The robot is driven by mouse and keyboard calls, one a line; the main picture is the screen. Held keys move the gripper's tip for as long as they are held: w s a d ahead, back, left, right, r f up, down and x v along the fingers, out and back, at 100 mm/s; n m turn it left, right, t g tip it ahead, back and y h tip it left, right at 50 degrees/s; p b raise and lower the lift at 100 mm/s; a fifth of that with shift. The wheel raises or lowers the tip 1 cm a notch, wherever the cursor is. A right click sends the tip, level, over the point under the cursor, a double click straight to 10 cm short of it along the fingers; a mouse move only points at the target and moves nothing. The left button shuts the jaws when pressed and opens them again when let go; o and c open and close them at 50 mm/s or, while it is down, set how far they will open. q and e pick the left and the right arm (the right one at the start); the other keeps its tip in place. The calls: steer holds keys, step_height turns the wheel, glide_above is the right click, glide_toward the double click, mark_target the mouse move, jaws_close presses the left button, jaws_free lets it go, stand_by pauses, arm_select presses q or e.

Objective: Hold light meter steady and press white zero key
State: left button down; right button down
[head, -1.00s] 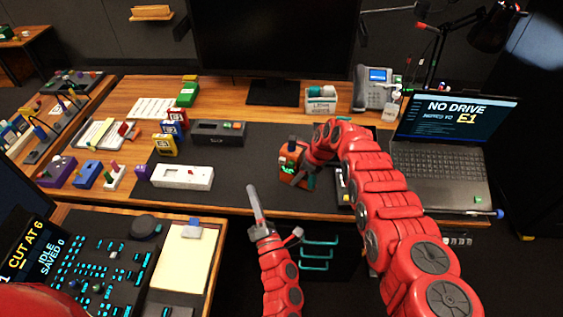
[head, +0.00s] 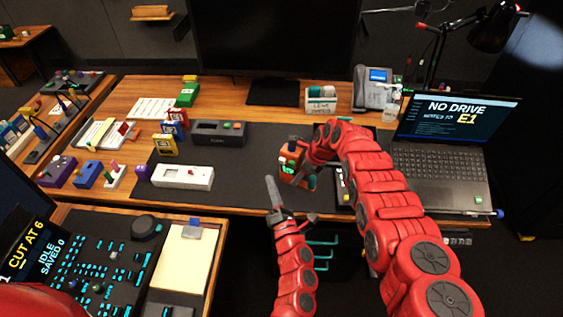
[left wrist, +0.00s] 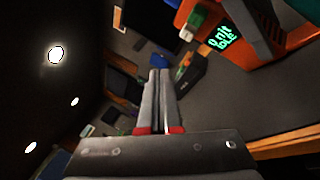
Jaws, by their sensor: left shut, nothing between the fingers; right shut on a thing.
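The light meter (head: 291,152) is an orange, boxy device with a small green-lit display, above the dark mat. My right gripper (head: 305,166) is shut on it; the fingers are partly hidden behind the arm. My left gripper (head: 270,182) is shut and empty, its tips apart from the meter, just left of and in front of it. In the left wrist view the shut fingers (left wrist: 159,74) point up the picture, with the meter's orange body and display (left wrist: 222,37) at the upper right. I cannot make out the white zero key.
A white box (head: 183,177) and a dark box with buttons (head: 218,131) sit left of the meter. A laptop (head: 440,165) stands to the right. A monitor (head: 275,40), a phone (head: 375,88) and a card holder (head: 321,100) are behind. The mat (head: 235,195) is bare between the white box and the meter.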

mark_target(283, 161)
arm_select(q)
steer(key=shift+w+d, duration=0.3)
steer(key=shift+w, duration=0.4)
steer(key=shift+w+d, duration=0.25)
steer(key=shift+w, duration=0.5)
steer(key=shift+w+d, duration=0.3)
steer(key=shift+w, duration=0.4)
steer(key=shift+w, duration=0.15)
steer(key=shift+w+d, duration=0.15)
steer(key=shift+w, duration=0.1)
steer(key=shift+w+d, duration=0.15)
steer(key=shift+w, duration=0.3)
stand_by(0.9)
steer(key=shift+s, duration=0.1)
steer(key=shift+s+a, duration=0.25)
steer(key=shift+s, duration=0.55)
